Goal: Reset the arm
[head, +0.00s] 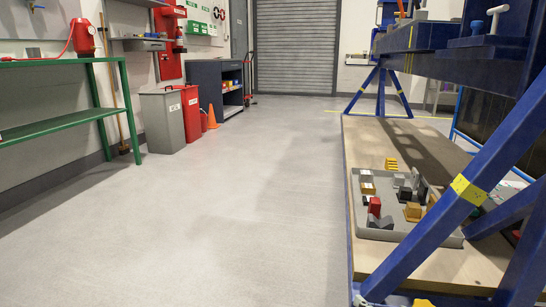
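Neither of my grippers nor any part of my arms shows in the head view. A blue jig frame (430,225) with slanted legs and yellow tape marks stands at the right. Its heavy upper beam (470,55) runs along the upper right, and the frame is cut off by the right edge.
A wooden platform (365,150) at the frame's foot carries a grey tray (438,236) of small coloured parts. A green bench (60,62), a grey bin (162,122), a red bin (190,112) and an orange cone (212,117) line the left. The middle floor is clear up to a roller shutter (296,45).

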